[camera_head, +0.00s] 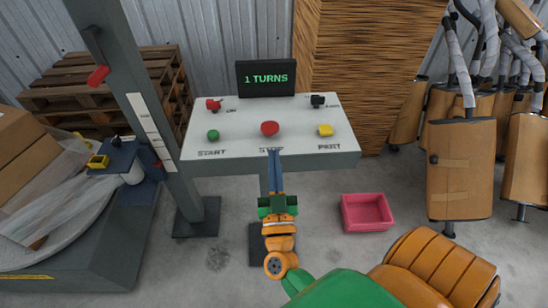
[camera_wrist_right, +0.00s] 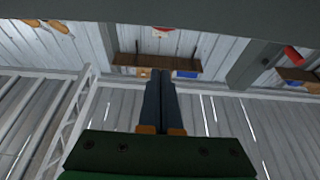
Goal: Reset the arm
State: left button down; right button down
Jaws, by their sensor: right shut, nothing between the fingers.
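My right gripper (camera_head: 273,155) is shut and empty in the head view, its long fingers pointing up at the near edge of the control panel (camera_head: 230,155). The fingertips lie just below the red button (camera_head: 270,128) in the picture; I cannot tell if they touch the panel. In the right wrist view the two dark fingers (camera_wrist_right: 160,90) are pressed together with nothing between them, against the wall and a dark beam. My left gripper is in neither view.
The panel carries a green button (camera_head: 213,135), a yellow button (camera_head: 325,130), two switches and a screen (camera_head: 265,78) reading "1 TURNS". A pink bin (camera_head: 367,212) is on the floor.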

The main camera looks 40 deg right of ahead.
jog(key=a+f+n+g+y, duration=0.2)
jog(key=a+f+n+y, duration=0.25)
jog(key=f, duration=0.55)
jog(key=a+f+n+g+y, duration=0.25)
jog(key=a+f+y, duration=0.3)
jog(key=f, duration=0.55)
jog(key=s+f+n+g+y, duration=0.25)
jog(key=s+f+g, duration=0.25)
jog(key=s+f, duration=0.65)
jog(key=s+d+f+g, duration=0.2)
jog(key=s+f+g, duration=0.2)
jog(key=s, duration=0.5)
jog(key=s+d+f+g+h, duration=0.1)
jog(key=s+d+f+g, duration=0.2)
jog(key=s+f, duration=0.4)
jog(key=s+m+g, duration=0.1)
jog(key=s, duration=0.1)
jog(key=shift+s, duration=0.3)
jog(key=shift+w, duration=0.1)
